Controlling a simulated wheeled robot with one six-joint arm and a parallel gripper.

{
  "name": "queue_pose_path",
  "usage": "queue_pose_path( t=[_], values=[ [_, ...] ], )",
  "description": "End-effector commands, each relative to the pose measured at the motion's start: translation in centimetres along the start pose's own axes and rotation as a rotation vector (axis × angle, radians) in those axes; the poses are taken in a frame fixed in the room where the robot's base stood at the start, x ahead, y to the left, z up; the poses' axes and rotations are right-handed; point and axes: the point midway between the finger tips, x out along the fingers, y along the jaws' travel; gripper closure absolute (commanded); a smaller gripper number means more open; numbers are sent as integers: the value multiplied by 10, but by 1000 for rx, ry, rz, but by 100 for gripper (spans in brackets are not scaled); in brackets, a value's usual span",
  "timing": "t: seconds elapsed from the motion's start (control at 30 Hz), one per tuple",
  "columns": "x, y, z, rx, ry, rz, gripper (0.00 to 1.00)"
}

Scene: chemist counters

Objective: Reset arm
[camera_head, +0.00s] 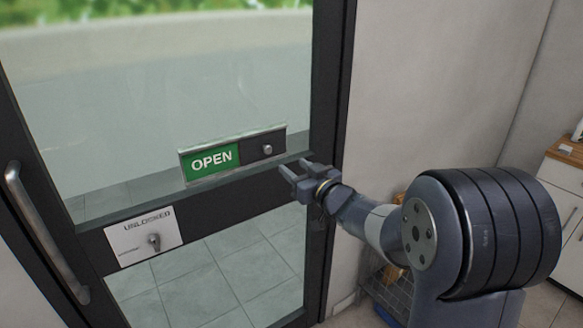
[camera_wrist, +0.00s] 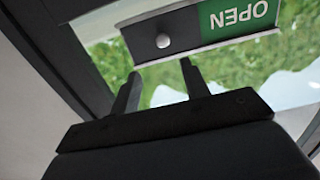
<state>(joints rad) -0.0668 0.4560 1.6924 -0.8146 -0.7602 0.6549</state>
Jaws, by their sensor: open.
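My gripper (camera_head: 296,175) is open and empty, with its two fingers apart. It is in front of the glass door (camera_head: 250,90), just right of and slightly below the sliding sign (camera_head: 232,155). The sign shows the word OPEN on green at its left, and a dark slider with a round silver knob (camera_head: 267,149) covers its right part. In the wrist view the fingers (camera_wrist: 158,90) point toward the knob (camera_wrist: 163,41), and the sign appears upside down. I cannot tell the exact gap between the fingertips and the sign.
A white lock plate marked UNLOCKED (camera_head: 144,235) with a small knob is on the door's lower left bar. A long metal handle (camera_head: 45,232) is at the left edge. A white cabinet (camera_head: 566,175) stands at the far right. A wire basket (camera_head: 393,290) is low behind my arm.

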Motion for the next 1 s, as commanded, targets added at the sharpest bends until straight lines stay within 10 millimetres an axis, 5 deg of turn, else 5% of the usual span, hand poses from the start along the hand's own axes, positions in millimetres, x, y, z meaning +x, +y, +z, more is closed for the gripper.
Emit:
queue_pose_path(
  t=[0.43,1.0],
  values=[
    [8,0,0,1,-1,-1,56],
    [96,-2,-2,0,0,-4,56]
  ],
)
